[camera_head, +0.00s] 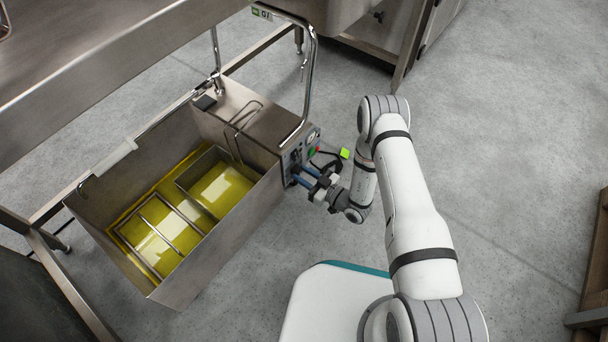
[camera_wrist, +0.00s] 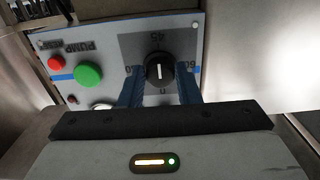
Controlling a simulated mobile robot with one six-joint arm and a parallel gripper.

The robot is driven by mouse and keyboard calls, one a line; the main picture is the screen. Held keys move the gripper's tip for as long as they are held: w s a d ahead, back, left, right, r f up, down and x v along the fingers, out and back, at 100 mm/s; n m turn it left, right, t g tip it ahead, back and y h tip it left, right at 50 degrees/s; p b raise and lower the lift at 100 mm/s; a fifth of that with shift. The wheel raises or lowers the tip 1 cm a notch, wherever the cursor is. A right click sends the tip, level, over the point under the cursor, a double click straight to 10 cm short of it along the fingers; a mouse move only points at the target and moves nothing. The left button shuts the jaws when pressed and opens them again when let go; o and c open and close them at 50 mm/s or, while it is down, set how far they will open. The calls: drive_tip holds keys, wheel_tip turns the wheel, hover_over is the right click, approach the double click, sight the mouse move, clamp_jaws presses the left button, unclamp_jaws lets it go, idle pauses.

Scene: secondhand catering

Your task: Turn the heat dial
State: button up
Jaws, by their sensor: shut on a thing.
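A black round dial (camera_wrist: 159,70) with a white pointer line sits on the grey control panel (camera_wrist: 120,45) in the wrist view. Numbers ring it, with 45 above it; the pointer line stands about upright in the picture. I see no heat label beside it. My gripper (camera_wrist: 159,82) has its two blue fingers on either side of the dial, shut on it. In the head view my gripper (camera_head: 302,176) reaches the panel on the end of the steel fryer (camera_head: 262,205); its fingers hide part of the panel there.
A green button (camera_wrist: 88,75) and a red button (camera_wrist: 56,63) are on the panel left of the dial, near the word PUMP. The fryer holds yellow oil (camera_head: 150,250) and a basket. A bent metal pipe (camera_head: 312,75) rises above the panel. Floor (camera_head: 520,140) is clear to the right.

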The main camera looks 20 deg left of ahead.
drive_tip(key=o, duration=1)
drive_tip(key=shift+c, duration=0.2)
drive_tip(key=p+v, duration=0.2)
drive_tip(key=v, duration=0.5)
drive_tip(key=shift+s+d+p, duration=0.15)
drive_tip(key=shift+d+p, duration=0.2)
